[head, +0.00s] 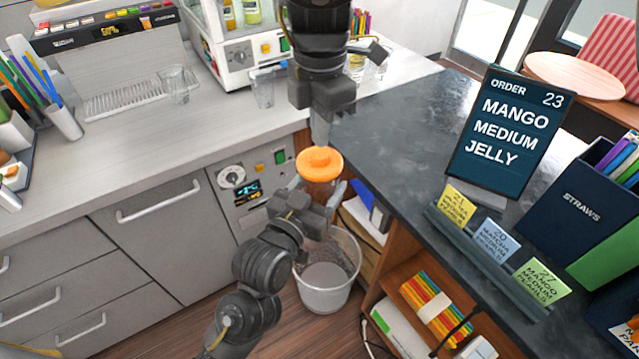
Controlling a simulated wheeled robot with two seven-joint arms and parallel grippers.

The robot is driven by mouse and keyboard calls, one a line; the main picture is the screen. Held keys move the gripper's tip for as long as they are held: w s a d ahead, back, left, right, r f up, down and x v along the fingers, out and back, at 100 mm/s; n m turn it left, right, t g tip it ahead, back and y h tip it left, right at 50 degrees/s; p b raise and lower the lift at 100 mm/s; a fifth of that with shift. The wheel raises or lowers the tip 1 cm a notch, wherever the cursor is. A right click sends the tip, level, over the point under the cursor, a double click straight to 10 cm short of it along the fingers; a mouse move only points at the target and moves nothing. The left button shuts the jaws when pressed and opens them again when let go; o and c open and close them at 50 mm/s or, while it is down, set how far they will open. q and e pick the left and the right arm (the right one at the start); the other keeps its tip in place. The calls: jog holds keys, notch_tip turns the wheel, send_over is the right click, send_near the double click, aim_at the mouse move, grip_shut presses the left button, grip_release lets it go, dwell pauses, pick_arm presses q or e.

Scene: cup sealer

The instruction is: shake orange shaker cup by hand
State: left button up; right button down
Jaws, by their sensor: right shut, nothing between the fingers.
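The orange shaker cup (320,163) is in the middle of the head view, with its round orange lid and raised knob facing up. My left gripper (318,188) comes from the lower left, with its fingers on either side of the cup just below the lid. The cup appears held in the air, roughly upright, in front of the counter; its body is mostly hidden. My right gripper (321,135) hangs down from the top of the view, shut and empty. Its fingertips are just above the orange lid; I cannot tell whether they touch it.
A white waste bin (327,297) stands on the floor below the cup. The dark counter (400,120) on the right carries an order screen (510,130) and a straws box (580,205). Clear cups (262,90) stand on the grey counter (150,135).

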jog(key=shift+f, duration=0.9)
dwell(0.3)
